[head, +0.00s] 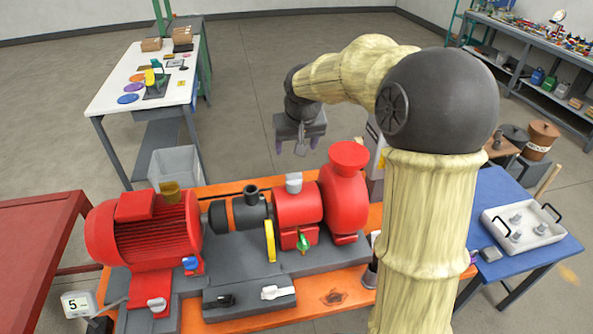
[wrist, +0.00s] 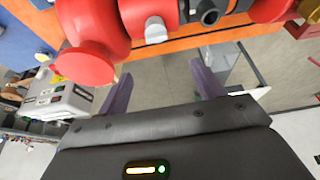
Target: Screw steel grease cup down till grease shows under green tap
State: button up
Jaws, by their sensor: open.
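The steel grease cup (head: 293,183) stands upright on top of a red housing (head: 297,207) in the middle of the pump skid. The green tap (head: 303,243) is on the near side of that housing, low down. I can make out no grease under it. The cup also shows in the wrist view (wrist: 155,30), at the top, beyond my fingers. My gripper (head: 308,150) hangs behind the housing and above the cup in the head picture, apart from it. In the wrist view my gripper (wrist: 160,78) has its two purple fingers spread with nothing between them.
A red pump casing (head: 346,190) stands right of the cup, and a dark coupling (head: 238,213) and red motor (head: 150,240) stand left. A brass-coloured cup (head: 170,190) tops the motor. A yellow disc (head: 269,241) stands near the tap. Open floor lies behind the skid.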

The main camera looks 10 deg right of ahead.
aim_at(294, 174)
jog(key=p+x, duration=0.1)
jog(key=x, duration=0.4)
jog(key=p+x, duration=0.1)
jog(key=x, duration=0.4)
jog(key=d+p+x, duration=0.1)
jog(key=p+x, duration=0.1)
jog(key=x, duration=0.3)
jog(key=shift+a+f, duration=0.15)
jog(key=shift+f, duration=0.1)
jog(key=shift+a, duration=0.3)
jog(key=shift+d, duration=0.25)
jog(key=c, duration=1)
